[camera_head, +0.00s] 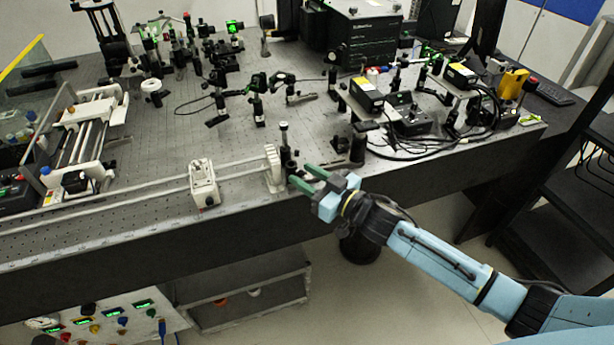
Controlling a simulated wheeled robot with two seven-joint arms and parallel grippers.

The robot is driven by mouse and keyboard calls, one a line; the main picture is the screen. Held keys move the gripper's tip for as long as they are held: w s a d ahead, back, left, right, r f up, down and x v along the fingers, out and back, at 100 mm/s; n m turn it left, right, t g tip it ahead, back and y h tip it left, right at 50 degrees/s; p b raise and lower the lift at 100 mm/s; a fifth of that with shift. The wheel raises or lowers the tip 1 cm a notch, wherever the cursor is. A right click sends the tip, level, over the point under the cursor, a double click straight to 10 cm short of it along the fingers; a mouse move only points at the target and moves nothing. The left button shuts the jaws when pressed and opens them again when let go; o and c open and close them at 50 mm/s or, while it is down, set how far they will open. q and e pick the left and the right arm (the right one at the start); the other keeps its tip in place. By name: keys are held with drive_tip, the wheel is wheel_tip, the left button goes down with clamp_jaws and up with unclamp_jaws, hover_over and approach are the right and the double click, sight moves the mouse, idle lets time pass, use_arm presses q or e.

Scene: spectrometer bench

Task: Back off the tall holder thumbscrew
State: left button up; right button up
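A tall dark post holder (286,155) stands upright near the front edge of the bench, just right of a white rail end block. A slim post with a pale top (284,127) rises from it. Its thumbscrew is too small to make out clearly. My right gripper (301,177) reaches in from the right with two green fingers pointing left at the holder's lower part. The fingers are apart with a gap between them, and nothing shows held. Whether a fingertip touches the holder cannot be told. My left gripper is not in view.
A shorter dark holder (357,146) stands close behind my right gripper. A white end block (272,168) and a white carriage (204,183) sit on the rail to the left. Optics and cables crowd the bench behind. Bare bench top (150,205) lies at the front left.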

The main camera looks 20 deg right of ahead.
clamp_jaws()
idle(0.3)
